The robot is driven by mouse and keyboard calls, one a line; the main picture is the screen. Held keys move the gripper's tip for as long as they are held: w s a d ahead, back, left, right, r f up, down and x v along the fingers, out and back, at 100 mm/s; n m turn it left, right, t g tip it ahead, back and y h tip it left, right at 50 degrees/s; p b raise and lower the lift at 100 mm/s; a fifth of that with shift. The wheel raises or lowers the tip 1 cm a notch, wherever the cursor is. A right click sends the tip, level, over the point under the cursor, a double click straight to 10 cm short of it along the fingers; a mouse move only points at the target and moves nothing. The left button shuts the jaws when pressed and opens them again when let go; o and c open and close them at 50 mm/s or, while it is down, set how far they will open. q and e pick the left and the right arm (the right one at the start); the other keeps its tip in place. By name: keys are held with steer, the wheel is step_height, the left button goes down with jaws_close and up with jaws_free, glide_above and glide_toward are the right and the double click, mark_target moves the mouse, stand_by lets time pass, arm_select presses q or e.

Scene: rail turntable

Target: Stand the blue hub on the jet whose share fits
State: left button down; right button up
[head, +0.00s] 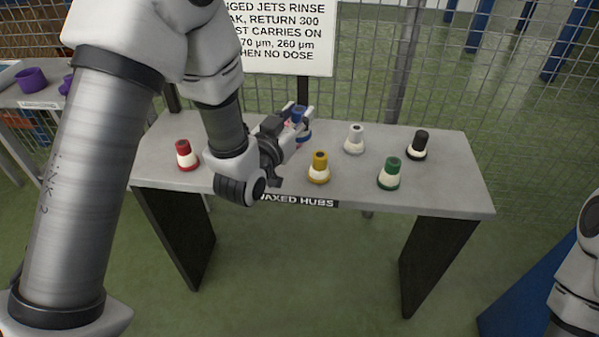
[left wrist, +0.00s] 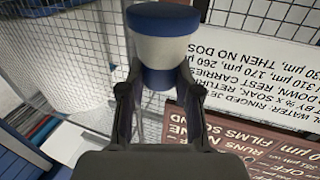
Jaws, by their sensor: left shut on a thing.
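My left gripper (head: 296,128) is shut on the blue hub (head: 299,112) over the back middle of the grey table. The gripper partly hides the hub in the head view. In the left wrist view the blue hub (left wrist: 163,48) shows its white band and wide blue rim beyond the fingertips (left wrist: 158,85), with its narrower blue end between them. No jet can be made out clearly. Only a white link of my right arm shows at the right edge of the head view, and my right gripper is outside it.
On the table (head: 452,195), labelled "WAXED HUBS", stand red (head: 186,155), yellow (head: 319,168), white (head: 354,139), green (head: 389,173) and black (head: 417,145) hubs. A printed sign (head: 285,40) and mesh fence are behind. A side table at left holds purple parts (head: 32,80).

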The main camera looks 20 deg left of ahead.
arm_select(q)
step_height(320, 180, down, 9)
steer(key=shift+f+b, duration=0.15)
steer(key=shift+b, duration=0.6)
steer(key=shift+w, duration=0.1)
steer(key=shift+f, duration=0.15)
steer(key=c, duration=1.1)
jaws_free()
